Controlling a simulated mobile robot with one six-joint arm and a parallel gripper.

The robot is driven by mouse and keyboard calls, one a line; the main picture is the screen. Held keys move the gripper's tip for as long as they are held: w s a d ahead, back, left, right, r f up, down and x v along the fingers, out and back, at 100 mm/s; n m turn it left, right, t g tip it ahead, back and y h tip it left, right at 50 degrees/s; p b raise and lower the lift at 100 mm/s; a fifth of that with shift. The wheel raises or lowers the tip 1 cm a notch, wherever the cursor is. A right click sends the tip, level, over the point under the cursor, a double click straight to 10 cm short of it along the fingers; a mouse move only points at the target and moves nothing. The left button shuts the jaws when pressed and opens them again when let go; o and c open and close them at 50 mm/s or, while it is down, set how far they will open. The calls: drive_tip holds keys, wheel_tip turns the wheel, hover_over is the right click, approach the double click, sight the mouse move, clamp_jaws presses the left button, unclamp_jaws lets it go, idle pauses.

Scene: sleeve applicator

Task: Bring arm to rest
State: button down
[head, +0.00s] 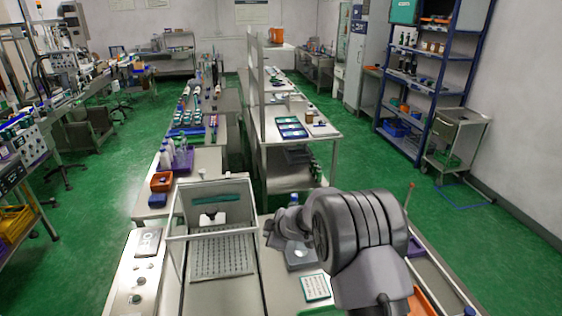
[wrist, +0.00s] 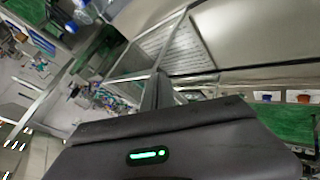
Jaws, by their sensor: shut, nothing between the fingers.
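My grey arm stands at the front right of the head view, folded, with its end pointing left. My gripper (head: 272,236) is at that end, beside the right edge of the framed applicator (head: 222,252) and above the bench. In the wrist view my gripper (wrist: 160,88) shows as a dark body with a green light and narrow fingers together. It is shut and empty. The applicator's perforated plate and frame also show in the wrist view (wrist: 172,50), beyond the fingers. I cannot tell the exact gap between gripper and frame.
A white card (head: 316,288) lies on the bench near my arm. A control box (head: 147,242) sits left of the applicator. An orange bin (head: 161,182) and bottles (head: 178,158) stand behind it. A blue shelf rack (head: 430,85) is at the right.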

drive_tip(key=s+d+r+m+t+h+b, duration=0.35)
drive_tip(key=d+r+m+b, duration=0.35)
drive_tip(key=d+r, duration=0.55)
drive_tip(key=s+d+r+m+h+b, duration=0.1)
drive_tip(key=s+d+m+h+b, duration=0.15)
drive_tip(key=s+d+m, duration=0.4)
drive_tip(key=s+a+f+m+g+y+b, duration=0.1)
drive_tip(key=s+f+m+g+b, duration=0.1)
drive_tip(key=s, duration=1.4)
drive_tip(key=s+a+f+m+g+y+b, duration=0.1)
drive_tip(key=s+f+m+b, duration=0.4)
drive_tip(key=s, duration=1.2)
wheel_tip(320, 180, down, 3)
drive_tip(key=shift+s+a+f+g+y+b, duration=0.15)
drive_tip(key=shift+g+y+b, duration=0.4)
drive_tip(key=shift+g, duration=0.4)
